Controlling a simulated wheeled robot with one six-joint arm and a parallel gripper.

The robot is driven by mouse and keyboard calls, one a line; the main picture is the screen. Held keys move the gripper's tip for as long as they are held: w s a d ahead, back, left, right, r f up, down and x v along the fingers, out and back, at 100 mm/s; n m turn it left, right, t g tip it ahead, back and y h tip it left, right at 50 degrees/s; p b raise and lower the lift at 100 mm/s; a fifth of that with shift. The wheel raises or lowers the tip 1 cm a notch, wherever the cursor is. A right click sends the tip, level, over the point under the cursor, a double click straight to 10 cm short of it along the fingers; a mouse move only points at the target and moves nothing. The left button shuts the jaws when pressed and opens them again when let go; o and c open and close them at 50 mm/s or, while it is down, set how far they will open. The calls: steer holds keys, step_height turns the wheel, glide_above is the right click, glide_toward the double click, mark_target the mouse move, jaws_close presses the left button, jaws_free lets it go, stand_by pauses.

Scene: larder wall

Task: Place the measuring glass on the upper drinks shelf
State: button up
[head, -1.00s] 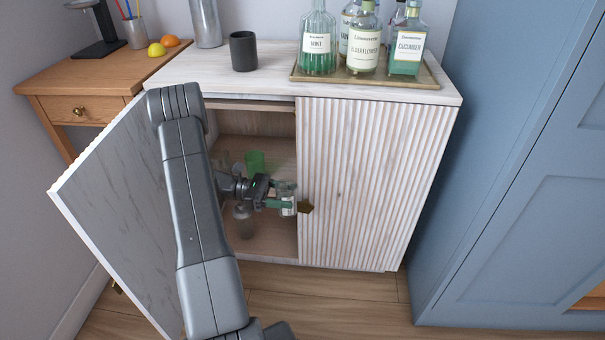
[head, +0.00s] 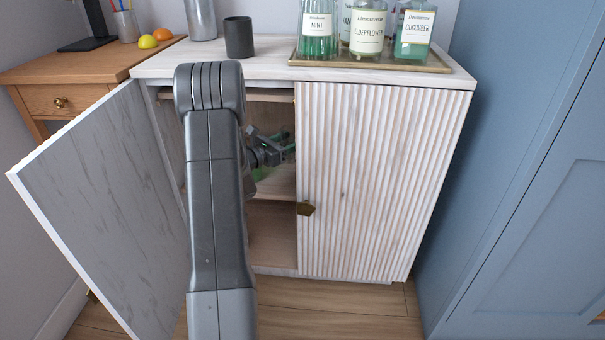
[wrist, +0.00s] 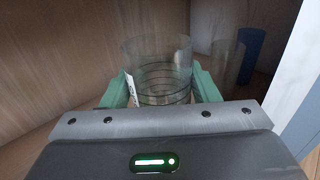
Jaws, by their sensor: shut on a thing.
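The measuring glass (wrist: 160,72) is clear, with dark ring marks and a white label. My gripper (wrist: 162,92) is shut on it, with a green finger on each side. In the head view my gripper (head: 284,150) is inside the open left half of the cabinet, above the upper shelf (head: 276,188). The shut right door hides what lies beyond the fingertips, and I cannot make out the glass there. I cannot tell whether its base touches the shelf.
In the wrist view a clear glass (wrist: 230,62) and a blue cup (wrist: 251,50) stand to the right. The left door (head: 105,190) is swung open; the ribbed right door (head: 375,185) is shut. Bottles on a tray (head: 430,64) and a dark cup (head: 239,38) stand on top.

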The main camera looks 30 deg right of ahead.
step_height(320, 180, down, 10)
steer(key=b, duration=0.4)
steer(key=shift+d+r, duration=0.1)
steer(key=o, duration=1.2)
steer(key=shift+c, duration=0.2)
steer(key=shift+a, duration=0.25)
steer(key=p+v, duration=0.3)
steer(key=v, duration=0.8)
steer(key=shift+a, duration=0.25)
steer(key=shift+s, duration=0.15)
